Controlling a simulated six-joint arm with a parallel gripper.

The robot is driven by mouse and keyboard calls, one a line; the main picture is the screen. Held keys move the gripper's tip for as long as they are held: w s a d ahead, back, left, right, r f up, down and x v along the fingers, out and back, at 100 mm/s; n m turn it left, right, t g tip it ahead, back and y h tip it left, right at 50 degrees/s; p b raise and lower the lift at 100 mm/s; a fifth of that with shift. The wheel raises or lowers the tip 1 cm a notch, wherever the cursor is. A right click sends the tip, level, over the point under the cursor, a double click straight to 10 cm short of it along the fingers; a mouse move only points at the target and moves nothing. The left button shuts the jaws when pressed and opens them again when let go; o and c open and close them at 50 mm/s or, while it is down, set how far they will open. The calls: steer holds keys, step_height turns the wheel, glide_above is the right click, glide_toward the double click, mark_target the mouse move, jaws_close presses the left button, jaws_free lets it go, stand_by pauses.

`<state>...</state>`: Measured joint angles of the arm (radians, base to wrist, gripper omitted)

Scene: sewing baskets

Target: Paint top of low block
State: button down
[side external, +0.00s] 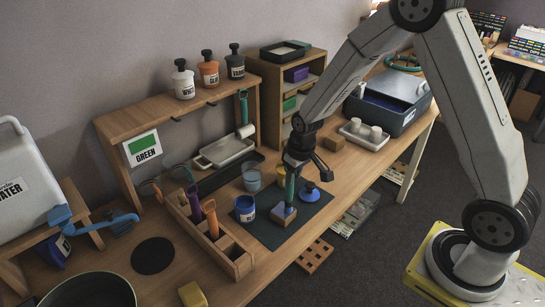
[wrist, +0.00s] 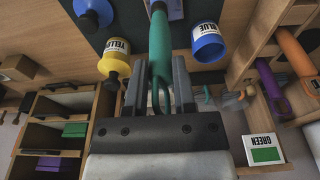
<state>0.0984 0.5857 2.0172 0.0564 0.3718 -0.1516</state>
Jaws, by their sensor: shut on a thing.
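My gripper (side external: 294,160) is shut on a teal-handled brush (side external: 289,188), held upright with its tip down at a low wooden block (side external: 280,221). The block's top looks blue-purple; whether the tip touches it is unclear. The block stands on a dark mat (side external: 262,233) near the front edge. In the wrist view the brush (wrist: 160,45) runs between the fingers (wrist: 158,80), and the block (wrist: 174,10) is mostly cut off at the top. An open blue paint jar (side external: 245,208) stands left of the block. A yellow jar (side external: 281,172) stands behind, partly hidden.
A blue lid (side external: 308,193) lies right of the block. A clear cup (side external: 251,180) stands behind the blue jar. A wooden rack (side external: 240,266) at left holds purple and orange handles. A GREEN card (side external: 142,148) hangs on the shelf. A grey bin (side external: 400,112) stands at right.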

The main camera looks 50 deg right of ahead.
steer(key=shift+d, duration=0.1)
steer(key=shift+w+d, duration=0.1)
steer(key=shift+d, duration=0.35)
steer(key=shift+a, duration=0.1)
steer(key=shift+a+f, duration=0.1)
steer(key=shift+a, duration=0.5)
stand_by(0.4)
steer(key=shift+a, duration=0.65)
